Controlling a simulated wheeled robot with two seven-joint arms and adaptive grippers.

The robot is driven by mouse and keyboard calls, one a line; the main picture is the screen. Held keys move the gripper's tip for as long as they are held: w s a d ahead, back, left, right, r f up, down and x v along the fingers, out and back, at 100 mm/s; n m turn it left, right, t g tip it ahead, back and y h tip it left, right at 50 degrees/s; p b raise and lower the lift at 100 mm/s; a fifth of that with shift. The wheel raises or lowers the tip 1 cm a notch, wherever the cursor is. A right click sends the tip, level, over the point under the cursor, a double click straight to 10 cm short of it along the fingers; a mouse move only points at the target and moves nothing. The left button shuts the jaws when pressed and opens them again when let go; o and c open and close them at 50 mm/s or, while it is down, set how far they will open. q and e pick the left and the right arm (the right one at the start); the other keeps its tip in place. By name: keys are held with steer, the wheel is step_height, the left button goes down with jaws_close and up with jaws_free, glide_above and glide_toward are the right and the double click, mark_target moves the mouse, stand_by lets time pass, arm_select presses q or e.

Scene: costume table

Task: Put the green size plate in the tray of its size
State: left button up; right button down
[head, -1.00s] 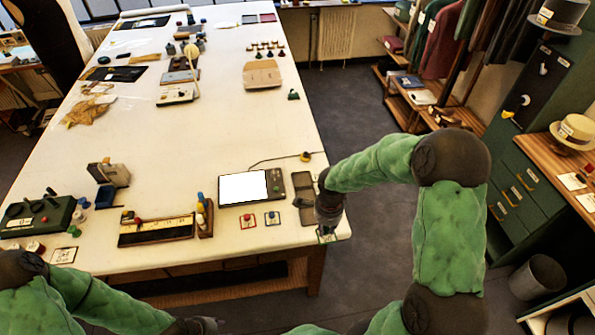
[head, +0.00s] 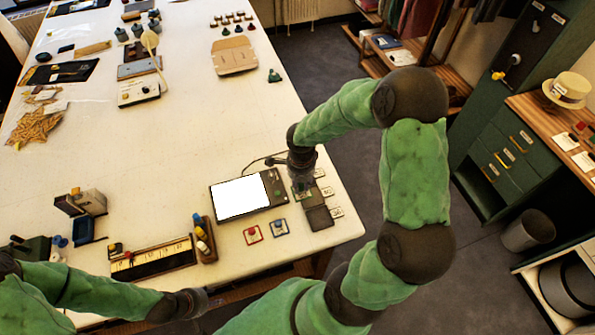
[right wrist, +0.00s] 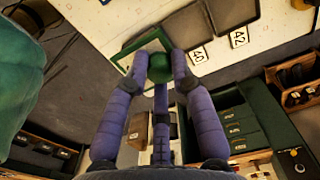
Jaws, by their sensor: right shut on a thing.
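The green size plate is a pale square with a green rim and a green knob; it shows in the right wrist view (right wrist: 128,60). My right gripper (right wrist: 160,68) is shut on its knob. In the head view my right gripper (head: 302,184) is over the far end of a column of dark size trays (head: 319,217) right of the screen; the arm partly hides the far tray. The wrist view shows two trays (right wrist: 235,14) with labels 40 (right wrist: 197,56) and 42 (right wrist: 238,38). The plate's number is not readable. My left gripper (head: 212,300) is low by the table's front edge, its fingers unclear.
A red-rimmed plate (head: 253,235) and a blue-rimmed plate (head: 279,227) lie left of the trays. A screen device (head: 241,195) with a cable stands beside them. A ruler board (head: 152,260) lies further left. The table's right edge is close to the trays.

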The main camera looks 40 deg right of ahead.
steer(key=w+d+f+p, duration=0.1)
steer(key=w+d+f, duration=0.2)
steer(key=w+d+f+p, duration=0.1)
steer(key=w+d+f, duration=0.1)
steer(key=w+f, duration=0.1)
steer(key=w+d+f+p, duration=0.1)
steer(key=w+d+f, duration=0.2)
steer(key=w, duration=0.1)
steer(key=shift+w+d+f, duration=0.1)
steer(key=shift+w+d, duration=0.15)
steer(key=shift+d, duration=0.1)
steer(key=shift+w+d+f+p, duration=0.1)
steer(key=shift+f+p, duration=0.2)
steer(key=shift+f, duration=0.05)
step_height(320, 180, down, 3)
steer(key=shift+w+f, duration=0.1)
steer(key=shift+f, duration=0.2)
steer(key=shift+f+b, duration=0.4)
steer(key=shift+b, duration=0.4)
